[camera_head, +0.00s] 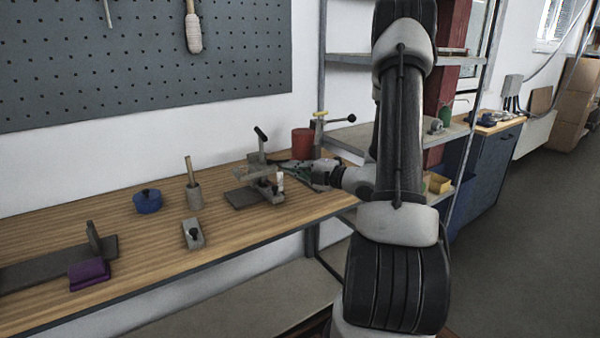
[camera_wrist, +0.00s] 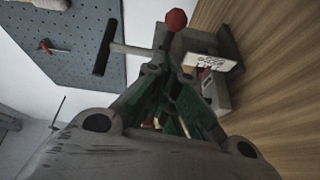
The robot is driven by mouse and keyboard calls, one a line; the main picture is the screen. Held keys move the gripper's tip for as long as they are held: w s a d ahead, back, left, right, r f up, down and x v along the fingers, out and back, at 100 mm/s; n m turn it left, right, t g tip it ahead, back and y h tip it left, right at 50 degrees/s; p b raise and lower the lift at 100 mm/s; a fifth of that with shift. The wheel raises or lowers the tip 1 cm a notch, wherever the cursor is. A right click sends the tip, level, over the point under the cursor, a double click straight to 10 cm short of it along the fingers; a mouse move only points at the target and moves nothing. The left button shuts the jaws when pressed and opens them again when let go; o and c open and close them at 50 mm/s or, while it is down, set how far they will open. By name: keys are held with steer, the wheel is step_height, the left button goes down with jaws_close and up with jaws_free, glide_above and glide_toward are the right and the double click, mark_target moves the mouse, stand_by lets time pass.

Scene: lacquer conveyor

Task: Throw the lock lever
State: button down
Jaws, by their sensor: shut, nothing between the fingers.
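A grey fixture (camera_head: 238,198) stands on the wooden bench, with a black-handled lever (camera_head: 260,133) tilted upward from it. In the wrist view a black bar handle (camera_wrist: 105,47) sits on a grey rod, and a red ball knob (camera_wrist: 176,19) stands beyond my fingers. I cannot tell which of these is the lock lever. A white label plate (camera_wrist: 210,61) is beside the knob. My gripper (camera_head: 278,164) reaches in from the right at the fixture; it also shows in the wrist view (camera_wrist: 165,75). It is shut and empty. Contact with the fixture cannot be told.
A red can (camera_head: 302,143) stands behind my gripper. A blue pot (camera_head: 147,201), a grey holder with a wooden handle (camera_head: 194,196), a small grey block (camera_head: 193,234) and a purple block (camera_head: 89,274) are left on the bench. A metal shelf (camera_head: 345,58) rises at the right.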

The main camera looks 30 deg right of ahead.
mark_target(282, 161)
steer(key=shift+w+d+f, duration=0.1)
steer(key=shift+w+d, duration=0.45)
steer(key=shift+w, duration=0.1)
steer(key=n+g+y, duration=0.1)
steer(key=w+d+n+g+y, duration=0.1)
steer(key=y, duration=0.1)
steer(key=w+d+n+g+y, duration=0.1)
steer(key=shift+n, duration=0.4)
steer(key=shift+w+d+g+y, duration=0.25)
steer(key=shift+w+g+y, duration=0.05)
